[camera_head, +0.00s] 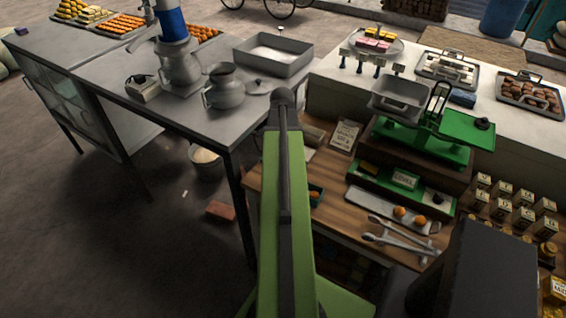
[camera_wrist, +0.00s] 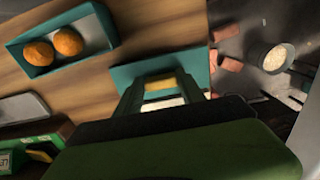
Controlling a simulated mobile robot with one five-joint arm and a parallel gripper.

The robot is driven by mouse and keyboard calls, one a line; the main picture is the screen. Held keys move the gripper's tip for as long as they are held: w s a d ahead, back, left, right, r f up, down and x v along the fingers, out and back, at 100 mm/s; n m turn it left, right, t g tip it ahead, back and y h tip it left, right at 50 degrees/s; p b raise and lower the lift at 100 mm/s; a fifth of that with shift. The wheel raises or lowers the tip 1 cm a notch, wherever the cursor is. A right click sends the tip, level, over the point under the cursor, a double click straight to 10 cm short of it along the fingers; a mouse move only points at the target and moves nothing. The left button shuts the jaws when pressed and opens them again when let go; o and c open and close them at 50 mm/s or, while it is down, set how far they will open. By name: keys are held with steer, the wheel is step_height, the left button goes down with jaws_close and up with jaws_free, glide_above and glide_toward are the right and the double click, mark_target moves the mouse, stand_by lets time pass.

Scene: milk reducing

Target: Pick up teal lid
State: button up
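The teal lid (camera_wrist: 196,62) shows in the wrist view as a flat teal panel near the edge of the wooden counter. My gripper (camera_wrist: 160,84) is over it, with two dark green fingers apart. A yellow patch and a white patch show between the fingers; I cannot tell what they belong to, or whether the fingers touch the lid. A teal box (camera_wrist: 70,42) with two orange balls lies to the upper left. In the head view a corner of a teal box (camera_head: 315,200) shows beside my arm, which hides my gripper and the lid.
The wooden counter (camera_head: 328,212) holds tongs (camera_head: 400,240), a white tray (camera_head: 392,215) and a green scale (camera_head: 430,140). A grey metal table (camera_head: 215,125) with pots stands to the left. A bucket (camera_head: 206,160) and a brick (camera_head: 220,211) are on the floor between.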

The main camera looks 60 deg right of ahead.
steer(key=c, duration=0.8)
steer(key=shift+o, duration=0.2)
